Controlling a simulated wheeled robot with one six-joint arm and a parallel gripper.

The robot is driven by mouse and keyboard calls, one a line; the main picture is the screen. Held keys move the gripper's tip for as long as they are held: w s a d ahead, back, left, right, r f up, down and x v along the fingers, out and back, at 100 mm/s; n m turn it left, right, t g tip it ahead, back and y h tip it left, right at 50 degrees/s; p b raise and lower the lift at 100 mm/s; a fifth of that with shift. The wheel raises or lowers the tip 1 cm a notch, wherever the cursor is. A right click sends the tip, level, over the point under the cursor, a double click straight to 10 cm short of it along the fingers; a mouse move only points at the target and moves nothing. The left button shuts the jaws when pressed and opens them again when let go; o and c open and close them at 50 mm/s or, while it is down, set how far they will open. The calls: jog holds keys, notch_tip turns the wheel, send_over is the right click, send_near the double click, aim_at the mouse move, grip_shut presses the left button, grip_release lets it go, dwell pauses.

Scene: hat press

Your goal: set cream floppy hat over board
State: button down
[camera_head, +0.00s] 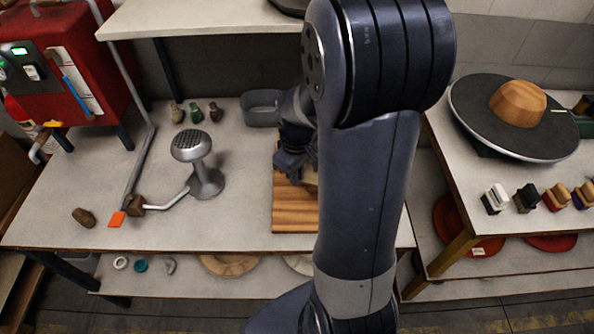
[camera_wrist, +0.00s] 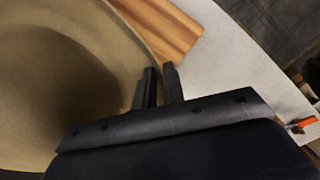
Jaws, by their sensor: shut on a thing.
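The cream floppy hat (camera_wrist: 60,85) fills the left of the wrist view, its curved brim edge reaching my gripper. My gripper (camera_wrist: 160,85) is shut on the brim edge, its two dark fingers close together. In the head view my gripper (camera_head: 292,172) is above the striped wooden board (camera_head: 296,212) on the middle table. The hat is almost wholly hidden there behind my arm. The wooden board also shows in the wrist view (camera_wrist: 165,25), beyond the brim. I cannot tell whether the hat touches the board.
A metal steamer stand (camera_head: 204,180) with a pipe stands left of the board. A grey bin (camera_head: 262,108) and small bottles (camera_head: 195,112) are behind. At right, a dark round plate (camera_head: 485,115) carries a wooden hat block (camera_head: 518,103), with several brushes (camera_head: 527,199) in front.

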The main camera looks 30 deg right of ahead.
jog(key=shift+f+b, duration=4.95)
jog(key=shift+f, duration=1.4)
jog(key=shift+f+b, duration=0.45)
jog(key=shift+f, duration=0.1)
jog(key=c, duration=1.4)
grip_release()
jog(key=shift+c, duration=0.2)
jog(key=shift+r, duration=0.1)
notch_tip(320, 180, up, 11)
jog(key=shift+f+p, duration=0.15)
jog(key=shift+p, duration=0.2)
jog(key=shift+f, duration=0.1)
notch_tip(320, 180, down, 10)
jog(key=shift+f, duration=0.15)
jog(key=shift+f+b, duration=0.2)
jog(key=shift+b, duration=0.2)
